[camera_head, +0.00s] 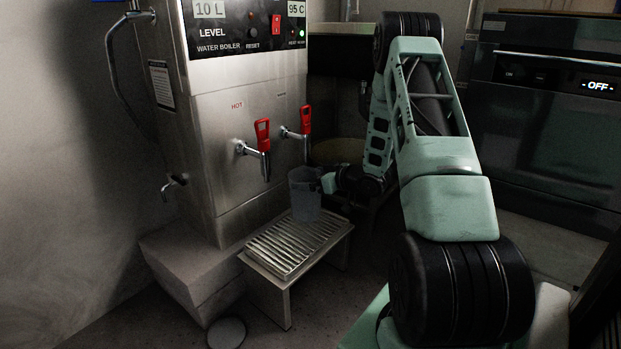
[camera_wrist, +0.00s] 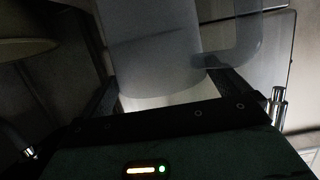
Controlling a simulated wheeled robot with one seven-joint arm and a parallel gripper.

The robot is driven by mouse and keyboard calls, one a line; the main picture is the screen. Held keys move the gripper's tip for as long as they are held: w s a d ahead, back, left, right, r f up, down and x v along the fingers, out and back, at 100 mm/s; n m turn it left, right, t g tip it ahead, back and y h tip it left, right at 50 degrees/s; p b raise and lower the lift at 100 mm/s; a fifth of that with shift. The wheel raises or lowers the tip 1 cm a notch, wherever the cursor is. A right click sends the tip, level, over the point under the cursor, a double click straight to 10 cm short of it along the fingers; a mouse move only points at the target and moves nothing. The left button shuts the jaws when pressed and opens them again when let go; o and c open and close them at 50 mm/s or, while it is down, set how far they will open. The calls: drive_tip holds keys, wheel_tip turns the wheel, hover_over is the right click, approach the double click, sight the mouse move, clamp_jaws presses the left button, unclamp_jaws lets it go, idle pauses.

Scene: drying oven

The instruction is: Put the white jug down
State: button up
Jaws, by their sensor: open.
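The white jug (camera_head: 304,196) looks grey and translucent in the dim light. It is upright at the far right end of the slatted drip tray (camera_head: 285,249), below the taps, and its base appears to rest on the slats. My gripper (camera_head: 328,183) is at the jug's right side. In the wrist view the jug (camera_wrist: 155,45) fills the upper middle, with its handle at the right. My gripper (camera_wrist: 160,78) is open, with one finger on each side of the jug's lower part. The right finger passes by the handle's lower end; I cannot tell whether either finger touches.
The steel water boiler (camera_head: 240,120) stands behind the tray, with two red-handled taps (camera_head: 263,135) close above the jug. A dark oven (camera_head: 550,110) reading OFF is at the right. A round disc (camera_head: 226,333) lies on the surface in front. A wall closes the left side.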

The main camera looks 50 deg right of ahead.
drive_tip(key=a+p+v, duration=0.1)
drive_tip(key=p+v, duration=0.3)
drive_tip(key=v, duration=0.7)
drive_tip(key=shift+d+p, duration=0.35)
drive_tip(key=shift+d, duration=0.1)
drive_tip(key=shift+s+r, duration=0.1)
